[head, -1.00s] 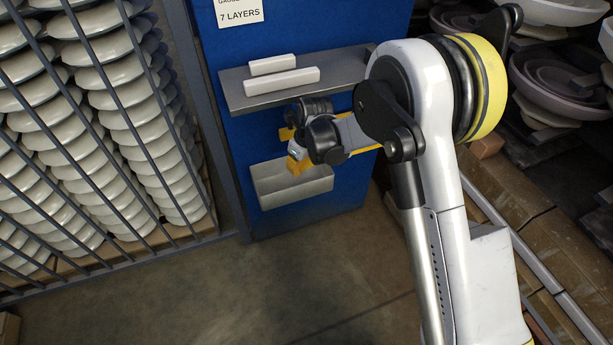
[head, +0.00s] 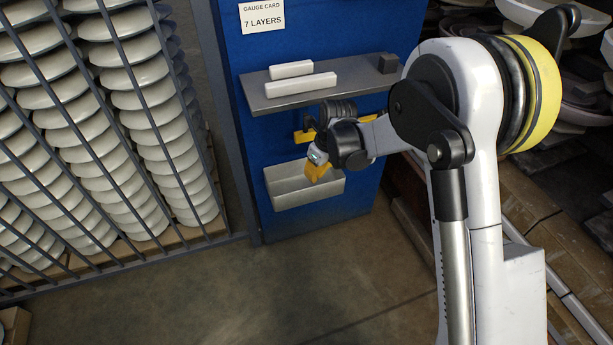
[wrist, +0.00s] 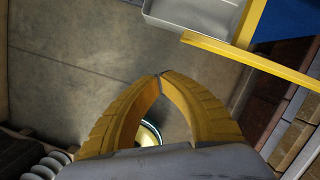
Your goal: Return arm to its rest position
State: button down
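My gripper (head: 316,172) shows in the head view as yellow fingers in front of the blue board (head: 360,215), by the upper edge of the grey tray. In the wrist view, the two curved yellow fingers of my gripper (wrist: 160,76) meet at their tips. Nothing is pinched at the tips. A pale round thing with a teal rim shows between the finger bases; I cannot tell what it is. My arm is bent, with its elbow high on the right of the head view.
Two white bars and a dark block (head: 388,63) lie on the grey shelf (head: 330,91) above the tray (head: 310,194). A "7 LAYERS" card (head: 262,16) is above. A barred rack of insulator stacks (head: 150,130) stands left; brown blocks lie right. The floor (head: 250,300) is clear.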

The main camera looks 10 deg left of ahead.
jog(key=s+d+r+n+t+p, duration=0.1)
jog(key=s+d+r+n, duration=0.45)
jog(key=d+r, duration=0.4)
jog(key=s+d+r+n+t+p, duration=0.15)
jog(key=s+d+r+n, duration=0.4)
jog(key=r, duration=0.75)
jog(key=s+d+r+n+t+h, duration=0.2)
jog(key=s+d+n+t, duration=0.1)
jog(key=s+d+n, duration=0.7)
jog(key=s+n, duration=0.3)
jog(key=s, duration=0.1)
jog(key=shift+d+n+b, duration=0.3)
jog(key=shift+n, duration=0.1)
